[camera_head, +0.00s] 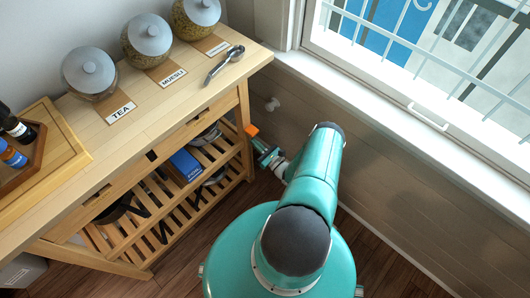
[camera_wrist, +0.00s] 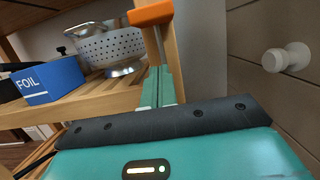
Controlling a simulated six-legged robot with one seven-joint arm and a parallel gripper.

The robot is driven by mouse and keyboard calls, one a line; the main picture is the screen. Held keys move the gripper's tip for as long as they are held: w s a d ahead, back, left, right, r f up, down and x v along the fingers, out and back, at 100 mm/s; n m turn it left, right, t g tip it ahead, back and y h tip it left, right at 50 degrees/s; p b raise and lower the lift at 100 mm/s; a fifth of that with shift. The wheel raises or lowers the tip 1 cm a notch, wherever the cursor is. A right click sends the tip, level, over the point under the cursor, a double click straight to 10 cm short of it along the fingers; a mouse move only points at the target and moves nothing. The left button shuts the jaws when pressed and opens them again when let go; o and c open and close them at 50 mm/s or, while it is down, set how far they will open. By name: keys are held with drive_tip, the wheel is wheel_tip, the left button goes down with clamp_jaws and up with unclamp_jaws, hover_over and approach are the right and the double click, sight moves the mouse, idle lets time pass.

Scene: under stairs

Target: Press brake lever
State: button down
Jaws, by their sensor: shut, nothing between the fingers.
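An orange block (camera_head: 252,130), which looks like the brake lever's end, shows beside the right front leg of the wooden cart (camera_head: 243,110). In the wrist view the orange block (camera_wrist: 151,13) sits at the top, with a thin grey rod below it. My gripper (camera_head: 259,146) is shut and empty, just beyond the cart's right end. In the wrist view its teal fingertips (camera_wrist: 158,70) point up toward the rod and the orange block. I cannot tell whether they touch. The lever's mount is hidden.
A white wall knob (camera_head: 272,104) is close to the right of my gripper. The cart's slatted shelf holds a blue foil box (camera_wrist: 52,80) and a colander (camera_wrist: 108,47). Glass jars (camera_head: 146,40) and a metal scoop (camera_head: 225,65) are on top. Some wooden floor is clear.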

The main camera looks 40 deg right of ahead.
sight(252, 131)
drive_tip(key=shift+r, duration=2)
drive_tip(key=shift+r, duration=0.1)
drive_tip(key=shift+r, duration=1.15)
